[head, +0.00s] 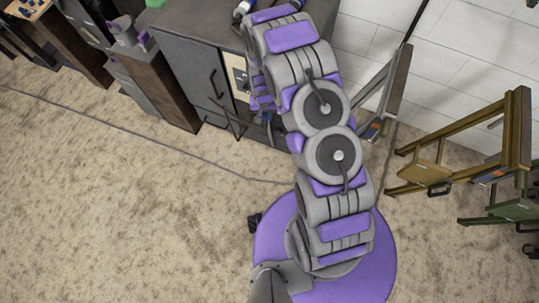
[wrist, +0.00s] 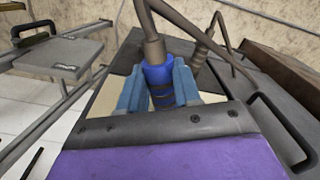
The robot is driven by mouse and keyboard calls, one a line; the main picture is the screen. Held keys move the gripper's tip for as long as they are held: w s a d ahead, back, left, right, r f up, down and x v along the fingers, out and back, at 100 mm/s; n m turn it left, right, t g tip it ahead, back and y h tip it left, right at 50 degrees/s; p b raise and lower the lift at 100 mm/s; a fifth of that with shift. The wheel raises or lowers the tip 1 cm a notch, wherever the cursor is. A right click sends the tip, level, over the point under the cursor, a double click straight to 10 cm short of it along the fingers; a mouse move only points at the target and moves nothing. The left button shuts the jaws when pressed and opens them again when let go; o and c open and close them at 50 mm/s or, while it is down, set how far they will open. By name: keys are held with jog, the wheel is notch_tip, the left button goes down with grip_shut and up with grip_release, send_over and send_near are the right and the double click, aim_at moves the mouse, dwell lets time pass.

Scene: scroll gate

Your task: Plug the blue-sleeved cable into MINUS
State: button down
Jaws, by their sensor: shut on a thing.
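In the wrist view my gripper (wrist: 160,92) is shut on the blue-sleeved cable (wrist: 158,73), one light-blue finger on each side of the sleeve. The grey-brown cable rises from the sleeve toward the top of the picture. The plug tip is hidden behind the gripper body, so I cannot tell whether it touches a socket. A cream panel (head: 238,72) shows on the cabinet in the head view, partly covered by my arm. No MINUS label is readable. In the head view the gripper is mostly hidden by my arm.
A second cable (wrist: 205,42) stands right of the held one. The dark grey cabinet (head: 190,60) has a handle on its front. A brown wooden frame (head: 470,140) stands at the right by the white wall. Carpet is free at the lower left.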

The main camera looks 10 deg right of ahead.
jog(key=s+a+f+m, duration=0.1)
jog(key=s+f+m, duration=0.1)
jog(key=f, duration=0.7)
jog(key=s+a+f+m+p, duration=0.1)
jog(key=s+a+f, duration=0.15)
jog(key=f, duration=0.65)
jog(key=s+f+m, duration=0.2)
jog(key=f, duration=0.7)
jog(key=w+d+b, duration=0.1)
jog(key=w+d, duration=0.4)
jog(key=shift+d, duration=0.2)
